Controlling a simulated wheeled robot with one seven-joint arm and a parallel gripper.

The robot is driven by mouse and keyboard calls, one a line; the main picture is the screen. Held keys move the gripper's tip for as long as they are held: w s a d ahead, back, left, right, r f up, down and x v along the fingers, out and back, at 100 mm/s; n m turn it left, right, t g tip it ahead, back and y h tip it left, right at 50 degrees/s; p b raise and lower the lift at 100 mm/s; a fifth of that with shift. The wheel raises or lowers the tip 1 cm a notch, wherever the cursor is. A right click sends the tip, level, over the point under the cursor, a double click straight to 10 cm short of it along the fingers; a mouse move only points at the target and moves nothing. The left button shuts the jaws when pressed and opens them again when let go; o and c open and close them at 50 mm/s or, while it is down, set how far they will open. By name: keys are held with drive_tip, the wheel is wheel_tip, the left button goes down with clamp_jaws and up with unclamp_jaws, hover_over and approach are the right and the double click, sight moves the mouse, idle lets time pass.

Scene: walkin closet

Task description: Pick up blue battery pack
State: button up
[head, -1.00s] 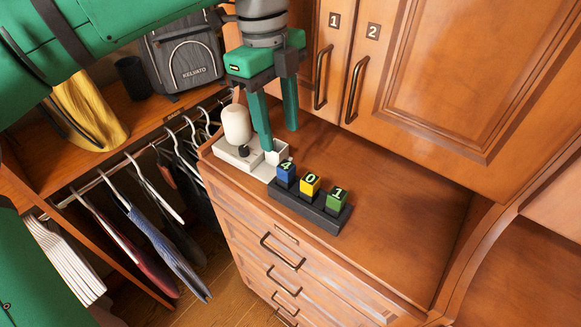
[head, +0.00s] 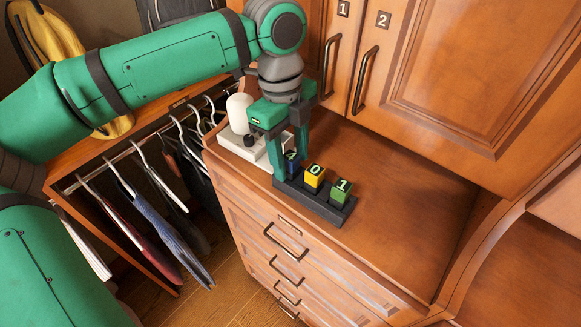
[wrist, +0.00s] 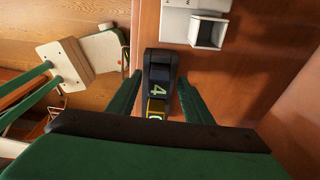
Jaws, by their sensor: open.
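The blue battery pack (head: 292,158), a small block marked 4, stands at the left end of a dark tray (head: 325,208) on the dresser top, beside the yellow block (head: 314,175) and the green block (head: 340,190). My gripper (head: 290,164) is open and pointed down, with one finger on each side of the blue pack. The fingers partly hide the pack in the head view. In the wrist view the pack (wrist: 158,76) lies between the spread fingers, with a gap visible on either side. The tray's end extends beyond it.
A white base (head: 240,146) with a white rounded cylinder (head: 238,112) stands left of the tray. Cabinet doors with handles (head: 365,80) rise behind. Hangers with clothes (head: 160,230) hang at left. The dresser top right of the tray (head: 410,210) is clear.

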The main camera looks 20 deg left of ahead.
drive_tip(key=shift+s+f, duration=0.1)
drive_tip(key=shift+f, duration=0.15)
clamp_jaws()
